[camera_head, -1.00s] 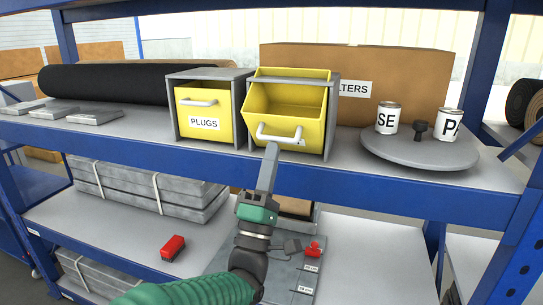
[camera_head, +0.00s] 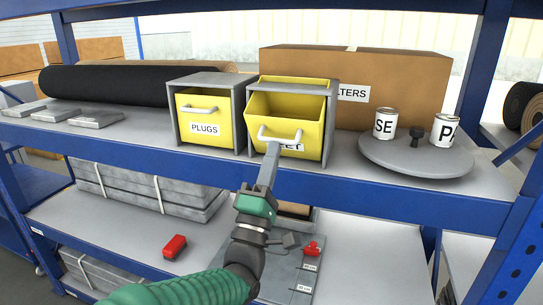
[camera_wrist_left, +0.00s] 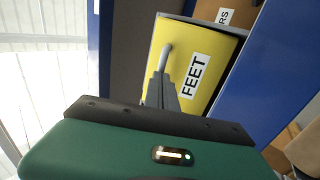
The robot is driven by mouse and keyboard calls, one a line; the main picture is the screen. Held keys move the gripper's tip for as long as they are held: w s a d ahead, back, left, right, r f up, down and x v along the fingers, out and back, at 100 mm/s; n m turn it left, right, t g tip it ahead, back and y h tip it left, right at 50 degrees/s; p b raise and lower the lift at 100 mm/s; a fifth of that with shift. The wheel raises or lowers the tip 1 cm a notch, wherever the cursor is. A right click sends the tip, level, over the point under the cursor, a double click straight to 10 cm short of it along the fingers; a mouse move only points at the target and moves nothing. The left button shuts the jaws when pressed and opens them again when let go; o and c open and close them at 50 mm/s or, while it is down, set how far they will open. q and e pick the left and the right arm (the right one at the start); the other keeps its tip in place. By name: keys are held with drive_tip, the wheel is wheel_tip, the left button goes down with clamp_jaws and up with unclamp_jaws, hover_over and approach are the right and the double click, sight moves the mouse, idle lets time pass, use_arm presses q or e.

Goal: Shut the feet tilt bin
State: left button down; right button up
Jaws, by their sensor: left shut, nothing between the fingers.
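The yellow feet tilt bin (camera_head: 287,108) sits in a grey housing on the upper shelf, tilted part-way out at the top. Its white handle (camera_head: 279,135) and partly hidden label face me. In the left wrist view the bin front (camera_wrist_left: 210,62) shows the FEET label (camera_wrist_left: 195,76) and the handle (camera_wrist_left: 165,58). My left gripper (camera_head: 273,147) is shut, with its fingertips at the handle and front of the bin; whether they touch I cannot tell. The gripper's fingers (camera_wrist_left: 162,82) also show in the wrist view. My right gripper is not in view.
The shut PLUGS bin (camera_head: 204,115) stands just left. A cardboard box (camera_head: 400,75) is behind, and a round grey turntable (camera_head: 415,157) with two labelled cans stands right. A blue shelf beam (camera_head: 370,195) runs below the bins. A red block (camera_head: 175,247) lies on the lower shelf.

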sight(279, 122)
use_arm(q)
drive_tip(key=shift+w+d+r+g+y+p, duration=0.1)
drive_tip(key=shift+w+r+g+y+p, duration=0.15)
drive_tip(key=shift+r+g+p, duration=0.7)
drive_tip(key=shift+w+d+r+g+y+p, duration=0.15)
drive_tip(key=shift+w+r+g+p, duration=0.2)
drive_tip(key=shift+p, duration=1.2)
drive_tip(key=shift+w+d+r+g+y+p, duration=0.15)
drive_tip(key=shift+w+r+g+p, duration=0.45)
drive_tip(key=shift+p, duration=0.65)
drive_tip(key=shift+r+p, duration=0.25)
drive_tip(key=shift+p, duration=0.15)
drive_tip(key=shift+w+d+r, duration=0.15)
drive_tip(key=shift+w+r, duration=0.1)
drive_tip(key=shift+w, duration=0.25)
drive_tip(key=shift+r, duration=0.25)
